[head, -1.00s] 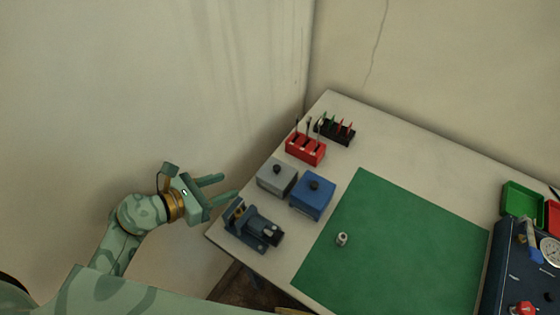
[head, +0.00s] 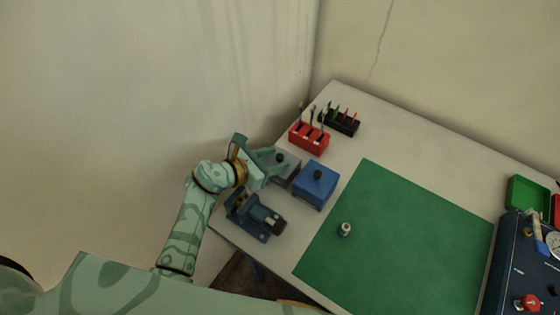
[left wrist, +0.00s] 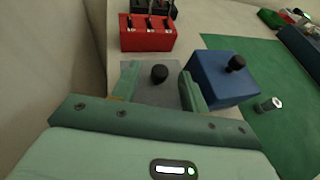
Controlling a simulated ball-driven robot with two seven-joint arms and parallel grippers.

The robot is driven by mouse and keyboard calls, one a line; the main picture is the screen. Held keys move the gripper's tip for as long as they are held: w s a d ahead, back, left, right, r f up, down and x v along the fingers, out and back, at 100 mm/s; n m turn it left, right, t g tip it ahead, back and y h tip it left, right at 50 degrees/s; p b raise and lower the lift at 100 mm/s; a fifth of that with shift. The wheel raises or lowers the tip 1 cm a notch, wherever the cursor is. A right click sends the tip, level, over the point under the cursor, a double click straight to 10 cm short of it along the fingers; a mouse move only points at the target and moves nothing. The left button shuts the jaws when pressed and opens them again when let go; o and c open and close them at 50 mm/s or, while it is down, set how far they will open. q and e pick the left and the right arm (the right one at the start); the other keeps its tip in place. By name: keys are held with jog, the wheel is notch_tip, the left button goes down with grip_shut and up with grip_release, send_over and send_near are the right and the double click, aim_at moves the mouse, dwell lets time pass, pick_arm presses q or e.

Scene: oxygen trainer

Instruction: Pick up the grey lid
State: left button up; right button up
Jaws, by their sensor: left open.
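The grey lid (head: 290,158) is the top of a grey box with a black knob, on the table's left side. In the left wrist view the grey lid (left wrist: 150,92) and its black knob (left wrist: 159,73) show between my two fingers. My left gripper (head: 278,162) is open, with its fingers reaching over the lid on either side of the knob. In the left wrist view my left gripper (left wrist: 160,85) appears empty, and I cannot tell whether the fingers touch the lid. My right gripper is not in view.
A blue box with a black knob (head: 315,186) stands close to the right of the grey one. A red tool rack (head: 309,139) and a black rack (head: 340,123) stand behind. A dark vise-like device (head: 254,216) is in front. The green mat (head: 400,240) is mostly clear.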

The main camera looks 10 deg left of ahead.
pick_arm(q)
jog(key=shift+w+d+f, duration=0.3)
jog(key=shift+w+d, duration=0.05)
jog(key=shift+w, duration=0.1)
jog(key=shift+c, duration=0.4)
grip_shut()
jog(key=shift+r, duration=0.15)
